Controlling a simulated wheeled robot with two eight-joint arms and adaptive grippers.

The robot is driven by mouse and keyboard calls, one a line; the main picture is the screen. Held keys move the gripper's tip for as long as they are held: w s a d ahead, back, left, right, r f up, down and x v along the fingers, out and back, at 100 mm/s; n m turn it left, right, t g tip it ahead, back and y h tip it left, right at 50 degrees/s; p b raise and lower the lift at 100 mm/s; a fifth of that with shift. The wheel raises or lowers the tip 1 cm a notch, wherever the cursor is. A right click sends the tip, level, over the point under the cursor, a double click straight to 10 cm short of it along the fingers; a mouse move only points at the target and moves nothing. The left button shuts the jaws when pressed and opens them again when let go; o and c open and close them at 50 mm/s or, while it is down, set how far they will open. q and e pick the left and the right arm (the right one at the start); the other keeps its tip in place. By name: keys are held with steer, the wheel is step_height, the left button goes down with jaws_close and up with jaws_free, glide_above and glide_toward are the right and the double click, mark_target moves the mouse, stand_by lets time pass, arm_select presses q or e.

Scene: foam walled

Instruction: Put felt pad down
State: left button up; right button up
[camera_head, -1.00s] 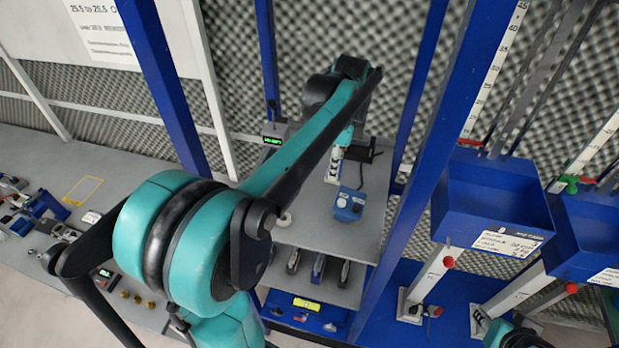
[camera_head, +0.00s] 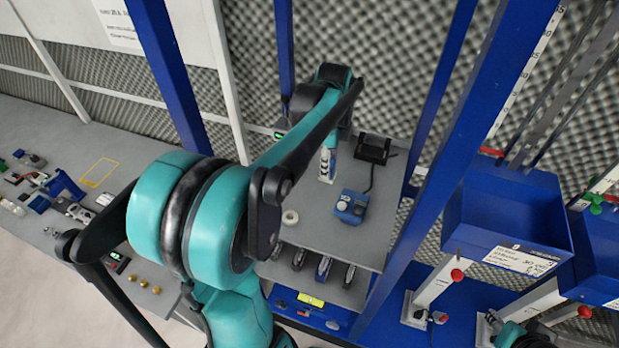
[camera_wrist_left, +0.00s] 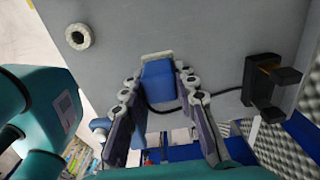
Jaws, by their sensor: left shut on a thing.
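My left gripper (camera_wrist_left: 159,75) points down over the grey shelf and is shut on a blue block with a pale strip along its far end, which I take as the felt pad (camera_wrist_left: 158,84). In the head view the left gripper (camera_head: 327,166) shows only small and partly behind its own arm, and the pad cannot be made out there. I cannot tell whether the pad touches the shelf. Only a teal and dark arm part shows at the bottom right, with no right gripper visible.
The grey shelf (camera_head: 325,235) also bears a blue box with a knob (camera_head: 351,206), a black stand (camera_head: 375,149) joined to it by a cable, and a white ring (camera_head: 290,218). Blue posts flank the shelf. Blue bins (camera_head: 510,215) hang at the right.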

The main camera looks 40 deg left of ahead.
arm_select(q)
steer(key=a+f, duration=0.1)
steer(key=s+a, duration=0.1)
steer(key=s+a+f, duration=0.1)
steer(key=a, duration=0.1)
steer(key=shift+s+f, duration=0.15)
steer(key=shift+f, duration=0.15)
steer(key=shift+a+f, duration=0.2)
steer(key=shift+f+p, duration=0.3)
steer(key=shift+f, duration=1.5)
steer(key=o, duration=1)
